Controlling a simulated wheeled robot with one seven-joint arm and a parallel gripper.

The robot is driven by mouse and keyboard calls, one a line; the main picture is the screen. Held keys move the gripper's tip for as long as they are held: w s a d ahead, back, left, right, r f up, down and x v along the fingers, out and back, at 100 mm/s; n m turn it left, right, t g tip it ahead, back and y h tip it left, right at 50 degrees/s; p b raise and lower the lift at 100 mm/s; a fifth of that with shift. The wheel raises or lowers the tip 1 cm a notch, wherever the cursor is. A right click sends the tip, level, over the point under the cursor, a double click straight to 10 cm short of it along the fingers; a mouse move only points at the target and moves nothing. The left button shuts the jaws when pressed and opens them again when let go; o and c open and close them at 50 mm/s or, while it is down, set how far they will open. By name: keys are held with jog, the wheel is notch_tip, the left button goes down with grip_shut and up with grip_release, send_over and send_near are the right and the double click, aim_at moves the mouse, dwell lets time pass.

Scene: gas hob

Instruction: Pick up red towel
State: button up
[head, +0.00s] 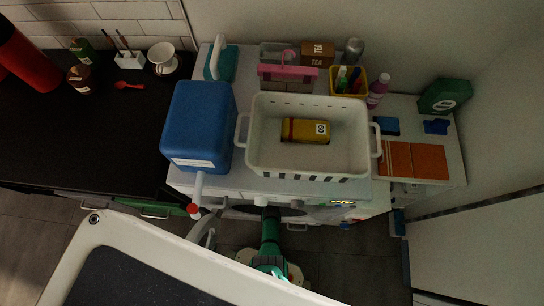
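A flat, folded-looking orange-red piece (430,161) lies on the right part of the white worktop, close to its front edge. A slightly darker reddish-brown piece (396,158) lies against its left side. They may be the red towel, but I cannot tell if they are cloth or if they are one thing. Nothing covers them from this view. My gripper is not in view, so its distance from them cannot be told.
A white basket (256,146) holding a yellow tin (305,131) stands left of the reddish pieces, beside a blue container (199,127). Blue items (386,126) and a green box (446,96) lie behind them. A wall stands close on the right.

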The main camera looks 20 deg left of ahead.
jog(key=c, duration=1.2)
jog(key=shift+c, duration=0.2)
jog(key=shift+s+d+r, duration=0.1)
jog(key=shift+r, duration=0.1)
